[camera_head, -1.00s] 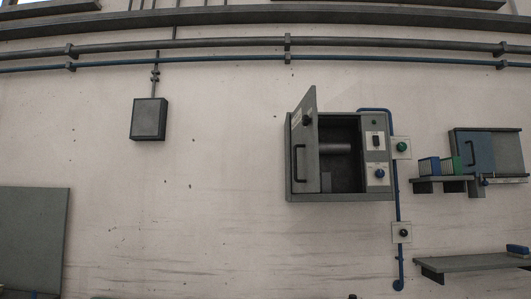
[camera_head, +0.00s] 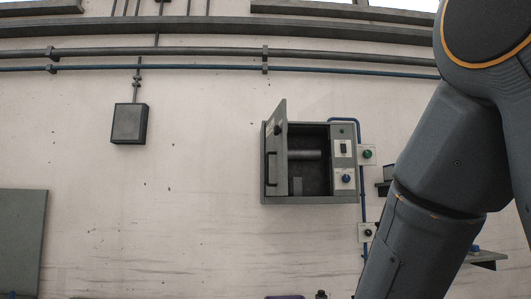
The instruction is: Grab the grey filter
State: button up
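I cannot surely pick out the grey filter. An open grey wall cabinet (camera_head: 311,201) holds a horizontal grey cylinder (camera_head: 305,155) and a small upright grey block (camera_head: 297,186) low at the left. Either could be the filter; I cannot tell which. The cabinet door (camera_head: 277,140) stands swung open at the left, with a dark handle on it. My arm fills the right side of the view and runs down out of the bottom edge. My gripper is out of view.
A control panel with a blue knob (camera_head: 346,179) forms the cabinet's right side. A green button box (camera_head: 367,154) is beside it. My arm hides most of the shelves at the right. A dark box (camera_head: 129,124) hangs on the left wall. A purple thing (camera_head: 285,297) peeks in at the bottom.

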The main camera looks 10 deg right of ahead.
aim_at(295, 183)
jog(key=z, duration=0.75)
jog(key=i, duration=1.2)
jog(key=z, duration=0.45)
jog(key=i, duration=0.95)
jog(key=u, duration=0.3)
